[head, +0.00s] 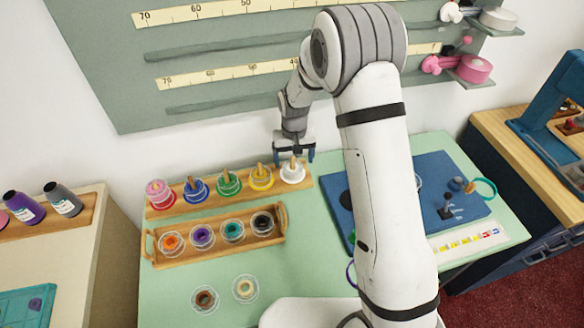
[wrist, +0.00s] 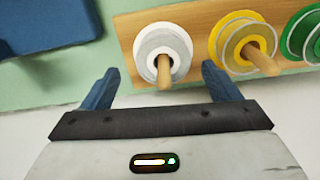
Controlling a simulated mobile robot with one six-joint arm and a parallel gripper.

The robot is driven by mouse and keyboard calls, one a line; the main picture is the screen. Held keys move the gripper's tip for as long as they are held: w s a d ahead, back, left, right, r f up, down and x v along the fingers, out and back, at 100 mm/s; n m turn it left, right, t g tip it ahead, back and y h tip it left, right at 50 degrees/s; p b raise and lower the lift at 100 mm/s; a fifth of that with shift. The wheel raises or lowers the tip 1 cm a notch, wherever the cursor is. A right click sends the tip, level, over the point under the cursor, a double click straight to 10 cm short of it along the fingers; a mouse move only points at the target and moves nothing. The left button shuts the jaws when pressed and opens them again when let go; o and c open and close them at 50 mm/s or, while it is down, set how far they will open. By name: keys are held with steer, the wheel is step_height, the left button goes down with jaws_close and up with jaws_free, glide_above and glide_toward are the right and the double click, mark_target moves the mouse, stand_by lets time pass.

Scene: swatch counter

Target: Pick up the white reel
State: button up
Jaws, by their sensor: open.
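The white reel (head: 293,175) sits on a wooden peg at the right end of the back wooden rack on the green counter. It also shows in the wrist view (wrist: 150,43), with the peg standing up through its centre. My gripper (head: 294,156) is open and empty, just above and behind the white reel in the head view. In the wrist view its two blue fingers (wrist: 160,83) are spread on either side of the reel's peg, and the reel's body appears just beyond the fingertips. I see no contact with the reel.
A yellow reel (head: 261,178) stands close beside the white one, with green, blue and pink reels further along the rack (head: 178,208). A handled wooden tray (head: 183,258) of reels lies in front. A blue mat (head: 464,213) lies to the right. A wall board rises behind.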

mark_target(292, 166)
steer(key=shift+s+a+f+p, duration=0.1)
steer(key=shift+f+p, duration=0.1)
steer(key=shift+f, duration=0.7)
steer(key=shift+a+f+p, duration=0.1)
steer(key=shift+f+p, duration=0.05)
steer(key=shift+f, duration=0.7)
steer(key=shift+c, duration=0.5)
steer(key=c, duration=1)
steer(key=shift+o, duration=0.2)
steer(key=shift+r, duration=0.1)
